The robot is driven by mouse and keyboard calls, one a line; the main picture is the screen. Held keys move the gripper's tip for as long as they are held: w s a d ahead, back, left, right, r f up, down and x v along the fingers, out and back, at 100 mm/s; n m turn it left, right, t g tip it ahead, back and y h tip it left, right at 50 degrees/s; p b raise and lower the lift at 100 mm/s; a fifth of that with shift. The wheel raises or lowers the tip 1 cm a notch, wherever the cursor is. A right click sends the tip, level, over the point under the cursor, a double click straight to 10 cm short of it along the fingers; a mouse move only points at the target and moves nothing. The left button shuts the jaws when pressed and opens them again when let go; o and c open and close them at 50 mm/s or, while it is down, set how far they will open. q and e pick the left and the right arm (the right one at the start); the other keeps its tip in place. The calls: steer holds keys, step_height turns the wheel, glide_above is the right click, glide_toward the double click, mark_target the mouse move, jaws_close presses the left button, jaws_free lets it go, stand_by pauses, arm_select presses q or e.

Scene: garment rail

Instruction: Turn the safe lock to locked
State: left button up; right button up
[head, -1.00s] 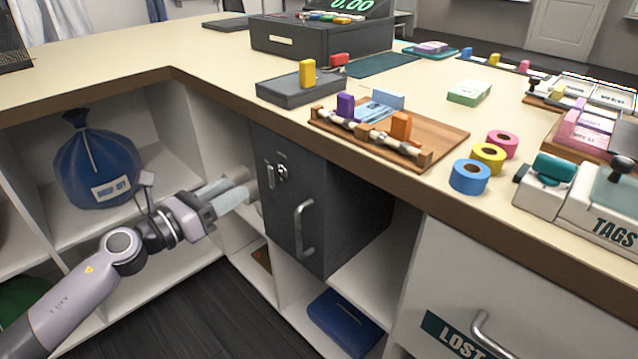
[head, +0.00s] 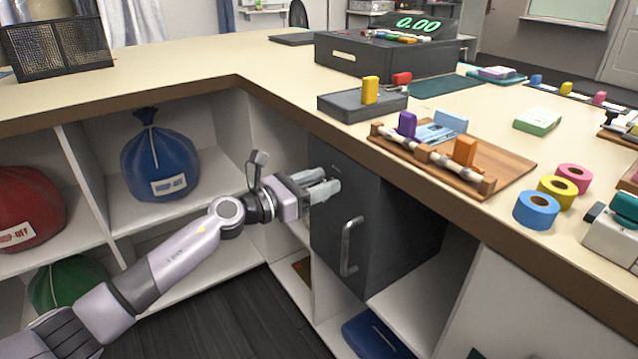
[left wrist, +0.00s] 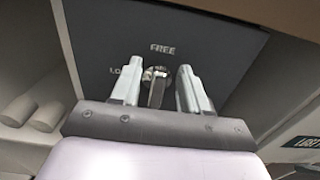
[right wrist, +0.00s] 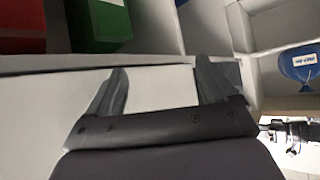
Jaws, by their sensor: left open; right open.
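The dark grey safe (head: 375,235) sits under the counter, its door closed, with a bar handle (head: 349,246) on the door. My left gripper (head: 328,186) is at the upper left of the safe door and hides the lock in the head view. In the left wrist view the lock knob (left wrist: 156,88) stands between the two open fingers of my left gripper (left wrist: 158,84), apart from both. The word FREE is above the knob, and a partly hidden label beginning "LO" is to its left. My right gripper (right wrist: 165,88) is open and empty, facing pale shelf panels.
The counter edge (head: 290,108) runs just above my left gripper. Shelves to the left hold a blue bag (head: 160,165), a red bag (head: 28,208) and a green bag (head: 68,285). A blue item (head: 375,337) lies below the safe.

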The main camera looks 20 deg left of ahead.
arm_select(q)
jaws_close()
